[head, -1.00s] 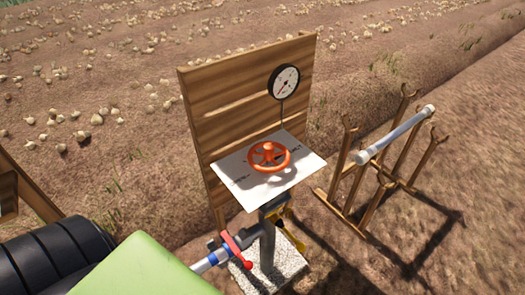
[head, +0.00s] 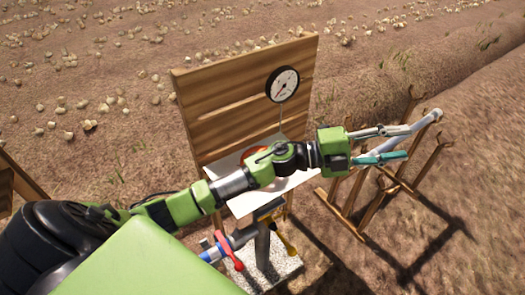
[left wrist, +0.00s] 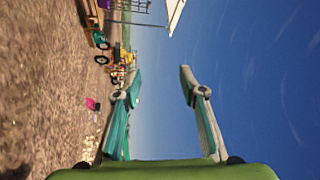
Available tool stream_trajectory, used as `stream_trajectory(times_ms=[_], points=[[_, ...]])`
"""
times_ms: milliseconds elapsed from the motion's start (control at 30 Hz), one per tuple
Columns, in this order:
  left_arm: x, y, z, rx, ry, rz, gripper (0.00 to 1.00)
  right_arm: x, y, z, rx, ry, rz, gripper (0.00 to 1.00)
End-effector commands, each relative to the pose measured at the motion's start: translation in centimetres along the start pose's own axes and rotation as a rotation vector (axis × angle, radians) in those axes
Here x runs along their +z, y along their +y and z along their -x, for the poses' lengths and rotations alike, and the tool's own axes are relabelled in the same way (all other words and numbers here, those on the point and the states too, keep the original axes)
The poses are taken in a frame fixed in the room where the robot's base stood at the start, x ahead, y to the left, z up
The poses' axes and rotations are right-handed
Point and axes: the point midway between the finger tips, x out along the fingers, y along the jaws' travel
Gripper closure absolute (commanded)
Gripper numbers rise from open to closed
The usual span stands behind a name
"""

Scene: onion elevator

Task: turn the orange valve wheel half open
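The orange valve wheel (head: 279,149) is mostly hidden behind my left arm in the head view. Only a small orange sliver of it shows above the white plate (head: 243,205). My left gripper (head: 408,143) is to the right of the wheel and apart from it, in front of the wooden rack in the picture. Its two fingers are spread with nothing between them. The left wrist view also shows the gripper (left wrist: 160,74) open and empty, with sky between the fingers. My right gripper is not in view.
A round gauge (head: 283,84) is on the wooden board (head: 215,100) behind the plate. Below are a pipe with a red handle (head: 229,251) and a yellow handle (head: 285,238). A wooden rack (head: 410,170) holding a grey pipe (head: 428,118) stands at right.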

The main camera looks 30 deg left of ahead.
Motion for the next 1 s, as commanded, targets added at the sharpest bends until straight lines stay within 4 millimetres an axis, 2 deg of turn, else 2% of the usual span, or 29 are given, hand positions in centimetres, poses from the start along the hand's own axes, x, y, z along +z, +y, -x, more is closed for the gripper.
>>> stream_trajectory(times_ms=[33,100,167,233,333,433,500,600,700,833,1000], points=[[-1.8,-0.8,-0.5,0.070,0.112,-0.107,0.62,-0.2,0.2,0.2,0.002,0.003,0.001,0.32],[-4.0,-0.4,-0.2,0.194,0.262,-0.240,0.62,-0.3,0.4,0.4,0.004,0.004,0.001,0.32],[-4.9,0.5,0.9,0.321,0.371,-0.346,0.62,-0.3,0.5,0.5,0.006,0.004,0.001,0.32],[-4.8,1.6,3.1,0.492,0.474,-0.457,0.62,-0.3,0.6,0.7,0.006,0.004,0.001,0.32],[-2.6,2.4,7.6,0.768,0.571,-0.589,0.62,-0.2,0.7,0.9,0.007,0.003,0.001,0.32],[0.9,1.6,13.2,1.062,0.603,-0.677,0.62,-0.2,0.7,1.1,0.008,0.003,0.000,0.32],[3.5,0.0,17.1,1.254,0.590,-0.707,0.62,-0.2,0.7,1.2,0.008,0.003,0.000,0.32],[6.3,-2.8,22.2,1.483,0.544,-0.714,0.62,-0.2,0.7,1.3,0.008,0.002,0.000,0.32],[8.0,-5.4,25.8,1.641,0.493,-0.699,0.62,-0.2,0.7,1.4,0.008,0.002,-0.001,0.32],[8.8,-7.3,28.3,1.745,0.450,-0.678,0.62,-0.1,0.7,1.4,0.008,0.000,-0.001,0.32],[9.2,-6.4,29.2,1.770,0.444,-0.668,0.62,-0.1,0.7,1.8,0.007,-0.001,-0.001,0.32]])
